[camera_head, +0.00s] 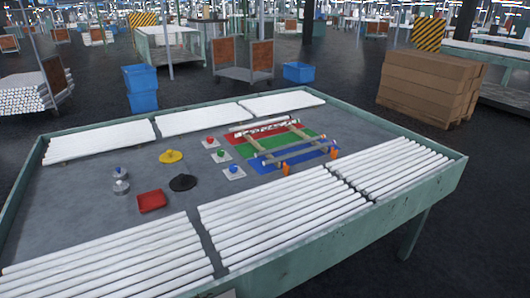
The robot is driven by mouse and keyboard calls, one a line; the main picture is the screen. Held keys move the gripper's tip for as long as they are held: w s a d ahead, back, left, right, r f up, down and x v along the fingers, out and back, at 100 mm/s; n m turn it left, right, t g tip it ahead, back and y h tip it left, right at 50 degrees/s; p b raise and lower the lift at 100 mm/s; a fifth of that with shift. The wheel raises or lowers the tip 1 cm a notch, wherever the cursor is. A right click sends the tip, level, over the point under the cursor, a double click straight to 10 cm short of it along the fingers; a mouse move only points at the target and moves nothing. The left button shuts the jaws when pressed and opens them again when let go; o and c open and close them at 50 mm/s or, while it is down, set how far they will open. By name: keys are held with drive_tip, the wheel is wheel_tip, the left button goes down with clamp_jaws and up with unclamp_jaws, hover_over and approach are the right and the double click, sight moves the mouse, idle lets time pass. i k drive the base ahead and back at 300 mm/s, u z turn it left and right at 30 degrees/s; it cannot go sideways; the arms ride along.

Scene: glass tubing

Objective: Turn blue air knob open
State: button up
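The blue knob (233,169) sits on a small white square plate on the grey table top, near the middle of the table in the head camera view. A green knob (221,154) and a red knob (210,141) stand on similar white plates behind it, in a slanting row. The blue knob is too small to tell which way it is turned. My gripper is not in view.
Bundles of white glass tubes (285,216) line the table's front and back edges. A rack (290,149) over red, green and blue mats stands right of the knobs. A black disc (182,182), yellow disc (171,156), red tray (151,200) and small bottles (120,186) lie left.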

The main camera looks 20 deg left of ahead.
sight(233, 168)
drive_tip(key=u, duration=0.2)
drive_tip(key=i, duration=1.05)
drive_tip(key=u, duration=1.25)
drive_tip(key=i, duration=0.75)
drive_tip(key=u, duration=0.75)
